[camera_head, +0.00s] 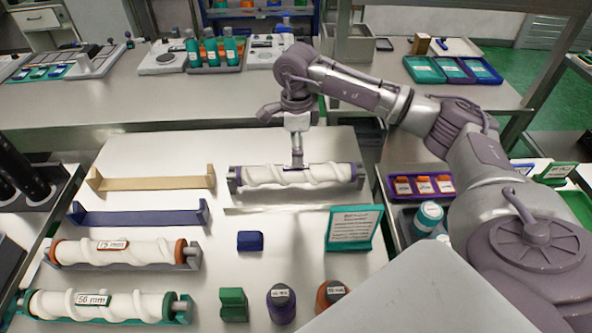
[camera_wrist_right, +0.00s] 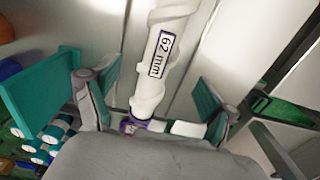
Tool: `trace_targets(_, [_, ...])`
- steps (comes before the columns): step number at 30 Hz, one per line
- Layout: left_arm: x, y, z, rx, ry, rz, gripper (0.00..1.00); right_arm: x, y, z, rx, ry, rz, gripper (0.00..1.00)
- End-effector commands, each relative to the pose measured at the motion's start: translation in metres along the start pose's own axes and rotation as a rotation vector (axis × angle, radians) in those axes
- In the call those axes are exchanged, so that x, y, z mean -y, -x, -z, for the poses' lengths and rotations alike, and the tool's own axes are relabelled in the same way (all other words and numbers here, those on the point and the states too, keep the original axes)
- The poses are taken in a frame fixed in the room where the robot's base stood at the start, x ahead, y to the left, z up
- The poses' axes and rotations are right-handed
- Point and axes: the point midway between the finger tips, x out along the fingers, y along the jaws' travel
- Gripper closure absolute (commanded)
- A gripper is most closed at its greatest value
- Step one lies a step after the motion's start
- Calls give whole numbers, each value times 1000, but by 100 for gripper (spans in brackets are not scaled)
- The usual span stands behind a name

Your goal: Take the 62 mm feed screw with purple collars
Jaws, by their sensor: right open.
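The white 62 mm feed screw (camera_head: 265,177) with purple collars lies in a grey cradle at the back of the table in the head view. Its 62 mm label shows in the right wrist view, on the white spiral screw (camera_wrist_right: 150,87), with a purple collar at its lower end. My right gripper (camera_head: 297,162) is above the middle of this screw, pointing down. In the right wrist view the gripper (camera_wrist_right: 155,98) is open, its fingers apart on either side of the screw. Whether the fingers touch it cannot be told. My left gripper is not in view.
A 75 mm screw (camera_head: 85,252) and a 56 mm screw (camera_head: 60,305) lie in cradles at the front left. Empty tan (camera_head: 150,183) and blue (camera_head: 140,217) cradles stand behind them. A teal sign (camera_head: 354,228), a blue block (camera_head: 250,241) and bottles stand in front of the gripper.

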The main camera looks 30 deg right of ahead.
Motion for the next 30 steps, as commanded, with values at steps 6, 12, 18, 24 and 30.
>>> trace_targets(6, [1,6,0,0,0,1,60,0,-26,0,1,-1,-1,16])
trace_targets(12, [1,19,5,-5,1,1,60,-2,-42,0,-1,0,-5,16])
trace_targets(18, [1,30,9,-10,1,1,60,-2,-72,-1,1,-1,-3,16])
trace_targets(24, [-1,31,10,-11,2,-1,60,-1,-81,-1,3,-1,0,16])
trace_targets(30, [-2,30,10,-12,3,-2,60,-1,-80,-1,2,-1,0,29])
